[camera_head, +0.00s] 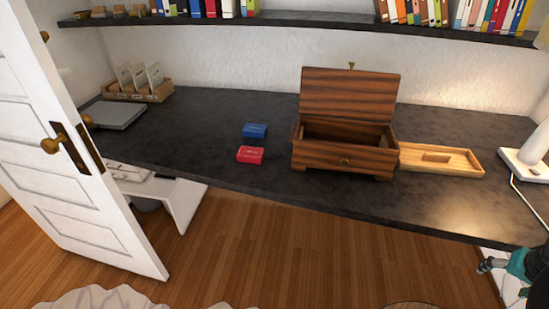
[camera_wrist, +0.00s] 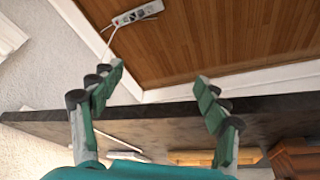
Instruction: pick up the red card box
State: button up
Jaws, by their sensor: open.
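The red card box (camera_head: 250,155) lies flat near the front edge of the dark desk, left of the wooden chest. A blue card box (camera_head: 255,130) lies just behind it. My gripper (camera_head: 482,268) is at the lower right of the head view, in front of the desk and far from the red box. In the wrist view my gripper (camera_wrist: 158,85) is open, with nothing between its fingers. The red box is not visible in the wrist view.
An open wooden chest (camera_head: 335,157) and a light wooden tray (camera_head: 445,159) stand on the dark desk (camera_head: 200,125). A white lamp (camera_head: 525,160) is at the right. A white door (camera_head: 60,150) stands open at the left. The desk around the card boxes is clear.

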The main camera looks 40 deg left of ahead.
aim_at(249, 154)
jog(key=u, duration=2.05)
